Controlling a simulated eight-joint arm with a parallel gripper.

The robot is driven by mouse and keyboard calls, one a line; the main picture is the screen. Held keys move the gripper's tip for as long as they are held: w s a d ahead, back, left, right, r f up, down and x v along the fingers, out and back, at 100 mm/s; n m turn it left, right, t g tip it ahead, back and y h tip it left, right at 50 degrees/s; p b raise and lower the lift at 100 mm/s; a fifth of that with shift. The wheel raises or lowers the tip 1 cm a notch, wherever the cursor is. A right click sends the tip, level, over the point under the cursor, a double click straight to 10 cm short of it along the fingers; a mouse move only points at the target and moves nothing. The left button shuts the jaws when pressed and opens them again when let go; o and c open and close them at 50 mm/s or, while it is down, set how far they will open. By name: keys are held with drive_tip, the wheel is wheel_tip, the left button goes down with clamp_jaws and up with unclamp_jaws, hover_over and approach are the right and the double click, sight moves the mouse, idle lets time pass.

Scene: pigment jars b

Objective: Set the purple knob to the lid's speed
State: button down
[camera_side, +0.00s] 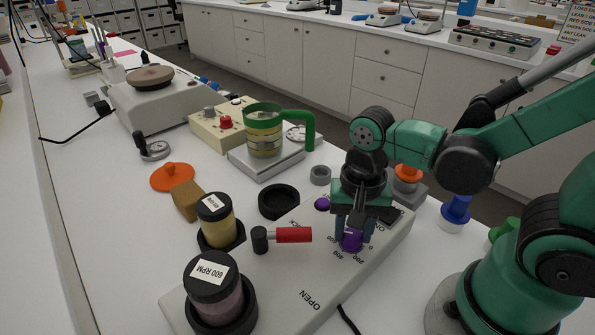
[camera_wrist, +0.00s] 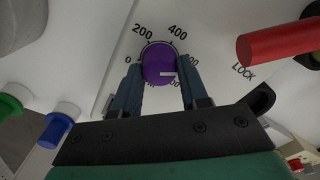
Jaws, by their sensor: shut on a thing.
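The purple knob (camera_side: 351,241) is on the sloping panel of a pale machine, inside a dial with printed numbers. My gripper (camera_side: 355,233) points down with its blue fingers on either side of the knob, shut on it. In the wrist view the knob (camera_wrist: 160,62) sits between the fingertips (camera_wrist: 160,80). Its white mark is towards the lower right, on the side of a partly hidden number ending in "00"; I cannot tell the exact setting. 0, 200 and 400 are readable. The near jar's black lid (camera_side: 209,276) has a label reading "600 RPM".
A red-handled lever (camera_side: 292,235) lies left of the gripper, between "OPEN" and "LOCK" markings. A second lidded jar (camera_side: 216,222) stands behind the near one. A green-handled sieve (camera_side: 264,131) is on a scale behind. Orange and blue knobbed weights stand at right.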

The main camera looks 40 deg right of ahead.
sight(352, 230)
idle(0.3)
drive_tip(key=shift+c, duration=2.3)
unclamp_jaws()
drive_tip(key=shift+r, duration=0.15)
drive_tip(key=shift+r, duration=2.65)
drive_tip(key=shift+w+d+n+t, duration=0.15)
drive_tip(key=shift+w+n+t, duration=0.1)
drive_tip(key=shift+n+t, duration=0.05)
drive_tip(key=w+d+r+n+t, duration=0.2)
drive_tip(key=w+n+t, duration=0.3)
drive_tip(key=n, duration=0.4)
drive_tip(key=shift+d+r+t, duration=0.3)
drive_tip(key=shift+d+t, duration=0.25)
drive_tip(key=shift+t, duration=0.25)
